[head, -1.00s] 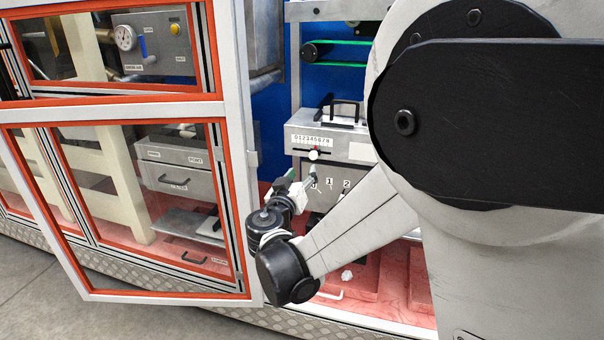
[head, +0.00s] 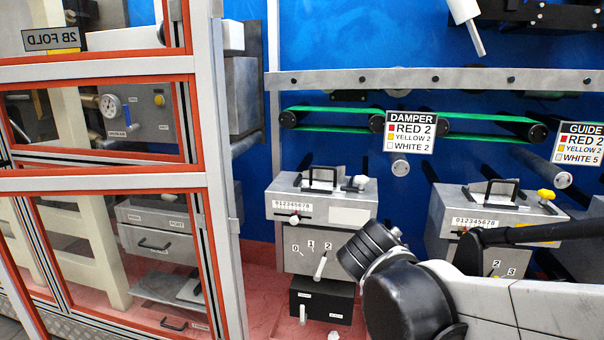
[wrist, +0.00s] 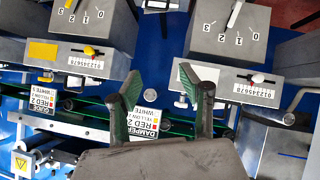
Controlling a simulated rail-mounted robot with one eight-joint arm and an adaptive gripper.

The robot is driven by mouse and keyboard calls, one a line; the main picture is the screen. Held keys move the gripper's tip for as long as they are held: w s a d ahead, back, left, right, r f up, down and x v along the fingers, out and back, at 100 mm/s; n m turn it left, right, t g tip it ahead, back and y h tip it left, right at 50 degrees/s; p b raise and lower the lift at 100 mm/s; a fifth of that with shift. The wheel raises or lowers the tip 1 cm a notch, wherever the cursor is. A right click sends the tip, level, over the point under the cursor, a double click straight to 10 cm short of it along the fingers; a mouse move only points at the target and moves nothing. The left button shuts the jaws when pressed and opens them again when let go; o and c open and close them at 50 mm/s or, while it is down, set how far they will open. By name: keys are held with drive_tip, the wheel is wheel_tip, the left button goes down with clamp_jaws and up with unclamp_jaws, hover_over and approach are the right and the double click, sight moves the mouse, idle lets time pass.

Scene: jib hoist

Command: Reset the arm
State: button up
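My gripper (wrist: 157,78) shows in the wrist view with its two green-lined fingers spread apart and nothing between them. The wrist view looks upside down at the machine, and the fingers show in front of the DAMPER sign (wrist: 144,118) and the blue back panel. In the head view, my arm comes in from the lower right, with a black and grey joint in front of the grey boxes. My fingertips cannot be made out in the head view.
A left grey box (head: 320,212) with a scale and a 0-1-2 lever stands beside a right grey box (head: 480,220) with a yellow knob. Green belts (head: 345,112) run above. An orange-edged glass door (head: 115,190) stands at left.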

drive_tip(key=s+d+g+y+p, duration=0.2)
drive_tip(key=s+g+y+p, duration=0.1)
drive_tip(key=s, duration=1.7)
drive_tip(key=shift+d+y+p, duration=0.35)
drive_tip(key=shift+y+p, duration=0.05)
drive_tip(key=shift+y, duration=0.4)
drive_tip(key=shift+o, duration=0.6)
idle(1.9)
